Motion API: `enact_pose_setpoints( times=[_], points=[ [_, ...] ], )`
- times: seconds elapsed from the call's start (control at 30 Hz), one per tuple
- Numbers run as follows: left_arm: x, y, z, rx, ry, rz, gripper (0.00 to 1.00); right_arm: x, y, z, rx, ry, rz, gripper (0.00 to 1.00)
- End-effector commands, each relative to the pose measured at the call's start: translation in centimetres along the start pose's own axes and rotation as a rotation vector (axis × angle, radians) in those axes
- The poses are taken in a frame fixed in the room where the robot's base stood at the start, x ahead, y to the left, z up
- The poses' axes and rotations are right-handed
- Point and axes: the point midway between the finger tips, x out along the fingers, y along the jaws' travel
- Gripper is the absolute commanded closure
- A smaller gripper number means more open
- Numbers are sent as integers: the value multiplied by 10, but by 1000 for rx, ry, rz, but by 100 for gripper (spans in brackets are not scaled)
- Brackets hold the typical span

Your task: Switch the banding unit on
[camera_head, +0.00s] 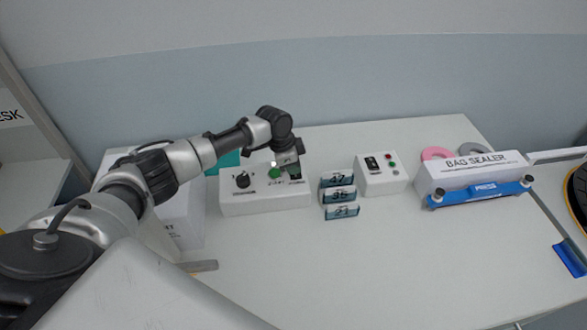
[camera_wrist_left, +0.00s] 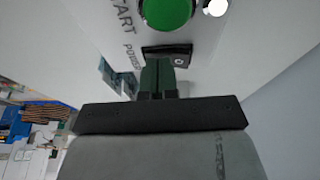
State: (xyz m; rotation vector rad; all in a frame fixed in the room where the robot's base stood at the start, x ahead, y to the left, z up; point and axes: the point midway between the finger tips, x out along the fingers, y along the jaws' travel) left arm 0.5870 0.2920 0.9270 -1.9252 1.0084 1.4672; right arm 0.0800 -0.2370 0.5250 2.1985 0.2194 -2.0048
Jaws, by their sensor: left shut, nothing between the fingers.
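A white control box (camera_head: 265,203) stands left of centre on the table in the head view. It has a black knob (camera_head: 243,180) and a green button (camera_head: 274,173); its small labels are unreadable there. In the left wrist view, the green button (camera_wrist_left: 168,10) is marked START, and a black rocker switch (camera_wrist_left: 181,52) marked POWER sits beside it. My left gripper (camera_head: 295,174) is over the right end of the box. Its dark green fingers (camera_wrist_left: 158,67) are shut and empty, with tips at the switch, partly covering it. I cannot tell whether they touch. My right gripper is not in view.
Numbered packs (camera_head: 340,197) stand right of the box. Behind them is a smaller white box (camera_head: 382,178) with red and green buttons. A bag sealer (camera_head: 470,180) with a blue press bar stands further right. The table front is mostly clear.

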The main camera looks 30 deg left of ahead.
Motion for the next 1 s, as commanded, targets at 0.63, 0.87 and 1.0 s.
enact_pose_setpoints(
  times=[0.63, 0.87, 1.0],
  points=[
    [-21, -7, -1, 1, 4, -3, 100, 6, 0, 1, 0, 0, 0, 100],
    [-68, -7, -1, 1, 4, -4, 100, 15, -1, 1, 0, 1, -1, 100],
    [-91, -7, -1, 1, 3, -3, 100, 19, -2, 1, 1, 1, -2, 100]
  ],
)
